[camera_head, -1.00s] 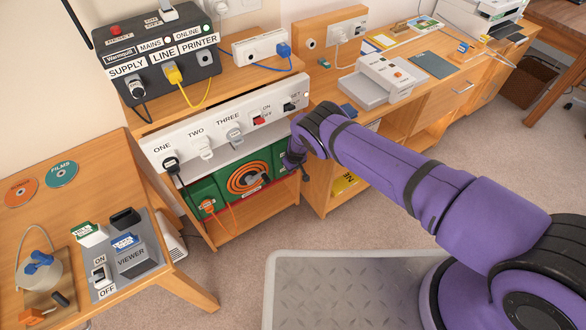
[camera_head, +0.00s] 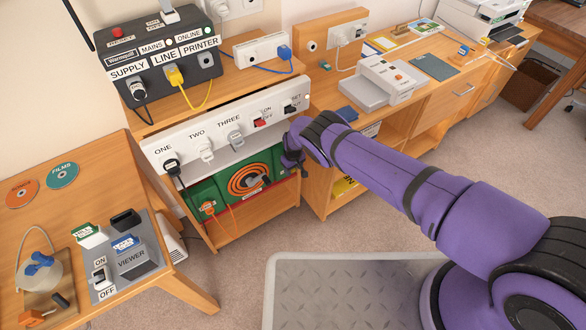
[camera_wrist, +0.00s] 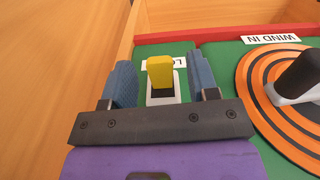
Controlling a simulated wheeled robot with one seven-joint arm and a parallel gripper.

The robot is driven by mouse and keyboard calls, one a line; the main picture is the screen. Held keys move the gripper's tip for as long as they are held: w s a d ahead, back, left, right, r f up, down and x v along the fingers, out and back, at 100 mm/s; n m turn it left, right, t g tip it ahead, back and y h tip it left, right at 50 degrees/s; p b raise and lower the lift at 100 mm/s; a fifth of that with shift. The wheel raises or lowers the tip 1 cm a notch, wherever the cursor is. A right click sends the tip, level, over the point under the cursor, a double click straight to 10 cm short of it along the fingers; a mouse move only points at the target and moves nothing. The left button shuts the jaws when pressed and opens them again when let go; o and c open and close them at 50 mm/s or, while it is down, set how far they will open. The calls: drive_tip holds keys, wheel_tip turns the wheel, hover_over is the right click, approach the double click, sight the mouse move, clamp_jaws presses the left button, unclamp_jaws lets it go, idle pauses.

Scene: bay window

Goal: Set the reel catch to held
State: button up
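The reel catch (camera_wrist: 160,72) is a yellow lever on a small pale base, set in the green reel panel (camera_wrist: 222,60). A white label behind it is mostly hidden by the catch; only a letter or so shows. My gripper (camera_wrist: 160,60) is open, with one blue-grey finger on each side of the catch. Narrow gaps show between the fingers and the yellow lever. In the head view the reel (camera_head: 250,178) is an orange coil on green in the lower shelf bay. My wrist there hides the catch and the fingertips.
A black crank knob (camera_wrist: 302,72) stands on the orange and black reel, right of my gripper in the wrist view. A wooden side wall (camera_wrist: 60,60) is close on the left. The white socket strip (camera_head: 222,128) hangs above the reel bay.

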sight(293, 170)
drive_tip(key=shift+r, duration=0.15)
drive_tip(key=shift+w+r, duration=0.1)
drive_tip(key=shift+r, duration=0.55)
wheel_tip(293, 170, up, 2)
drive_tip(key=shift+r, duration=0.1)
drive_tip(key=s+d+r, duration=0.1)
drive_tip(key=s+d, duration=0.3)
drive_tip(key=s, duration=1.1)
drive_tip(key=shift+s+d, duration=0.2)
drive_tip(key=shift+s, duration=0.1)
